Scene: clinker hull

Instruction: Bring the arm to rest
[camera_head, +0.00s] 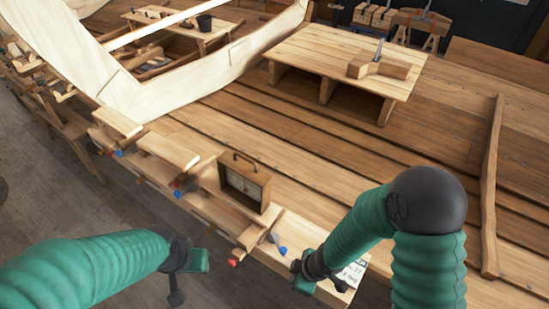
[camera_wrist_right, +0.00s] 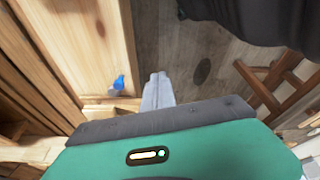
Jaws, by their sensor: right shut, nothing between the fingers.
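My right arm, with green sleeves and dark joints, comes in at the lower right of the head view. Its gripper (camera_head: 303,277) is above the near edge of the plank staging, left of a white printed card (camera_head: 352,272). In the right wrist view the right gripper's pale fingers (camera_wrist_right: 157,90) are together with nothing between them, and bare floor shows beyond. My left arm comes in from the lower left. Its gripper (camera_head: 176,292) hangs over the grey floor, apart from the staging, and its fingers are too small to read.
Clamps with blue and red ends (camera_head: 233,262) stick out along that edge. A low plank table (camera_head: 345,60) holds a wooden block (camera_head: 383,68). The pale hull (camera_head: 190,83) lies upper left.

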